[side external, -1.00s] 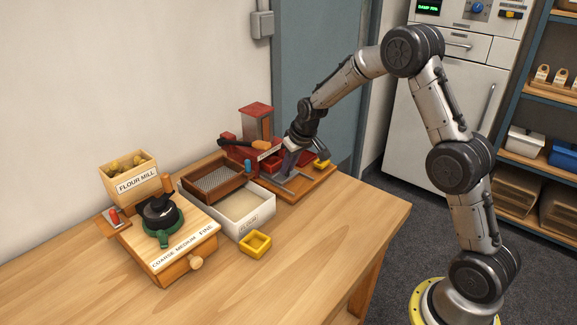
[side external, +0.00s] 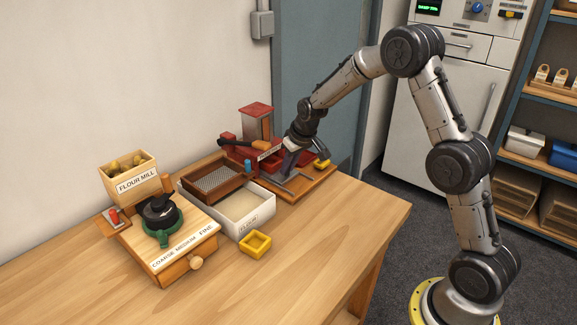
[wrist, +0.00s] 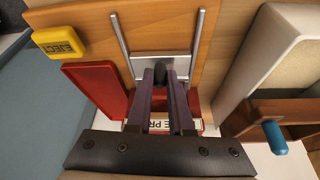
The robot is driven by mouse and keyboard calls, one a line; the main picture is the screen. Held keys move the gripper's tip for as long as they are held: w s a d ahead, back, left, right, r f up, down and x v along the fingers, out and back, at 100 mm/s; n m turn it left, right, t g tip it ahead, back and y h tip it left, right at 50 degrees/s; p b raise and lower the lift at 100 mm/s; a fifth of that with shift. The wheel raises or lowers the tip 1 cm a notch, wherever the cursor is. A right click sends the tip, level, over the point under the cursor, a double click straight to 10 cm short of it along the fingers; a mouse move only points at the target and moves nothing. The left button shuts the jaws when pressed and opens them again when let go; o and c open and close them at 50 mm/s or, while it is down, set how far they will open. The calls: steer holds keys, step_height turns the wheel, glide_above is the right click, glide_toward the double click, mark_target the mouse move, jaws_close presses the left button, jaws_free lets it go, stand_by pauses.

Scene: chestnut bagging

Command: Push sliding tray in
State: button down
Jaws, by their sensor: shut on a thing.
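The sliding tray shows in the wrist view as a flat silver plate (wrist: 150,62) between two thin metal rails on a wooden base. A dark upright knob (wrist: 160,72) stands at the plate and sits between the two fingers of my gripper (wrist: 162,90). My gripper is shut on this knob, pointing down. In the side view my gripper (side external: 289,163) is low over the base of the red press (side external: 256,125), just in front of it. The fingers and wrist hide most of the tray there.
A yellow EJECT button (wrist: 60,41) is on the base. A white flour box (side external: 262,215) with a brown sieve (side external: 215,180) stands beside the press. The flour mill (side external: 170,250) and a small yellow square frame (side external: 255,244) are farther left and in front. The table's right front is clear.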

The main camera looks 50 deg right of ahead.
mark_target(278, 165)
steer(key=shift+w, duration=1.75)
steer(key=c, duration=0.8)
jaws_free()
steer(key=v, duration=1.4)
steer(key=shift+f, duration=0.1)
